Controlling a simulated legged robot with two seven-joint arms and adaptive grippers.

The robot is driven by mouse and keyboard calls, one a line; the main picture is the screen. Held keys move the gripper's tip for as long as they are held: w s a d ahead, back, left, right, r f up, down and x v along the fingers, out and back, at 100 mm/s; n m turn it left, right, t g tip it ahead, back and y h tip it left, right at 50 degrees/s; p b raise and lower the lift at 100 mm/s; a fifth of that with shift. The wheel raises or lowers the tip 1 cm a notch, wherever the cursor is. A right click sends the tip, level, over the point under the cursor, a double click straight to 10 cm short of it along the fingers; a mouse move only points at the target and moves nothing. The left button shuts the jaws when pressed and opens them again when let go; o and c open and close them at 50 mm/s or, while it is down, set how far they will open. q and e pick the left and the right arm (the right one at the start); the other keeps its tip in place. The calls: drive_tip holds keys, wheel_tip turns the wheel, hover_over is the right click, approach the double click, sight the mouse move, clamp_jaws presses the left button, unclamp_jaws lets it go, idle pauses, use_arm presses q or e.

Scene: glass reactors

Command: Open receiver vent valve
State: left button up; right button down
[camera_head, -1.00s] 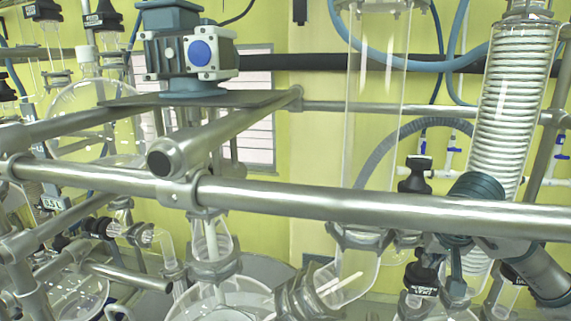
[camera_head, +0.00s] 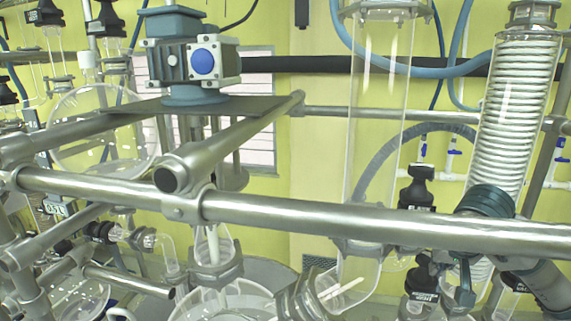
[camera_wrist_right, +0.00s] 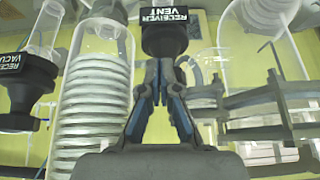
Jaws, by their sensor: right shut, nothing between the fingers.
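The receiver vent valve's black knob (camera_wrist_right: 165,30), with the white label "RECEIVER VENT", is at the top centre of the right wrist view. My right gripper (camera_wrist_right: 160,66) is shut and empty, its fingertips just below the knob in that view. I cannot tell whether they touch it. In the head view my right gripper (camera_head: 460,296) points down at the lower right, partly hidden by its own wrist. A black labelled knob (camera_head: 422,280) is just left of it; its label is too small to read there. My left gripper is not in view.
A knob labelled "RECEIVER VACU…" (camera_wrist_right: 22,85) is at the left of the wrist view. A coiled glass condenser (camera_head: 515,110) stands behind my right wrist. A thick steel rail (camera_head: 330,217) crosses in front, and glassware crowds the space below it.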

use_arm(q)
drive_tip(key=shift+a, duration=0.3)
use_arm(e)
drive_tip(key=shift+s+d, duration=0.1)
drive_tip(key=shift+d, duration=0.4)
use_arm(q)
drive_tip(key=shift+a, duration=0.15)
use_arm(e)
wheel_tip(320, 180, up, 6)
drive_tip(key=shift+s+a, duration=0.2)
drive_tip(key=shift+s, duration=0.05)
idle(0.3)
